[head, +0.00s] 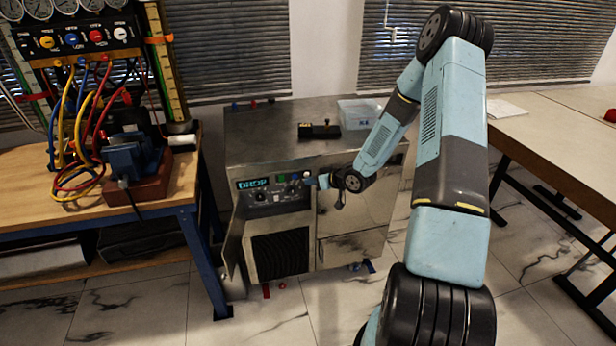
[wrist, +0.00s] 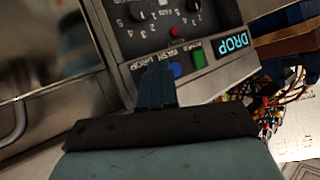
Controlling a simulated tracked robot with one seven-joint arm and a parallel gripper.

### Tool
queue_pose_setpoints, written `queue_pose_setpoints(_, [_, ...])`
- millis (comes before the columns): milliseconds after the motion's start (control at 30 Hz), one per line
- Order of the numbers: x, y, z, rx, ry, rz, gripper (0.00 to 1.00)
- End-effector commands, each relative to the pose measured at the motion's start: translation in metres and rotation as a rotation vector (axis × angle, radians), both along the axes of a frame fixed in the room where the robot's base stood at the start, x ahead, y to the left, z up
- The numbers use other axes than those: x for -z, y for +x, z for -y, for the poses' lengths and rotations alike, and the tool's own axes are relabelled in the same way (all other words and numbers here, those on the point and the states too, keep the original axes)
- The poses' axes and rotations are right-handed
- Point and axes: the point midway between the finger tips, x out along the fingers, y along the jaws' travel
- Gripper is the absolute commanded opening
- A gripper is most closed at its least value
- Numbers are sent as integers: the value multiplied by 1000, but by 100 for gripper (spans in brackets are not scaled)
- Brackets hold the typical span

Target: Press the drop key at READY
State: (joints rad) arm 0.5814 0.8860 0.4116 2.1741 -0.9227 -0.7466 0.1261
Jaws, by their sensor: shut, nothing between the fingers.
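The steel machine's control panel (head: 272,192) has a lit display (head: 253,184) reading DROP; the display also shows in the wrist view (wrist: 233,42). A row of keys runs beside it: a green key (wrist: 197,54), a blue key (wrist: 175,69), and a pale key (head: 307,175) seen in the head view. A label by the fingertips appears to read DROP; the key there is hidden by my fingers in the wrist view. My gripper (wrist: 157,70) is shut and empty, its tips at the panel by that end of the row. I cannot tell whether they touch.
A small red light or button (wrist: 174,32) and numbered dials (wrist: 160,12) are on the panel. A black block (head: 319,131) and a clear box (head: 359,114) stand on the machine top. A workbench (head: 180,180) with hoses and a vise is at the left.

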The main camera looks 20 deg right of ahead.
Motion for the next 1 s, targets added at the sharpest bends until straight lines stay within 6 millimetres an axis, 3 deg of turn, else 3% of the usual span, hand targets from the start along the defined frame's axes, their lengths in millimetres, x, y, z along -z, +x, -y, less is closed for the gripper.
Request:
queue_pose_setpoints(267, [0, -1, 0, 0, 0, 0, 0])
queue_pose_setpoints(1000, [0, -50, 1, 1, 0, 1, 0])
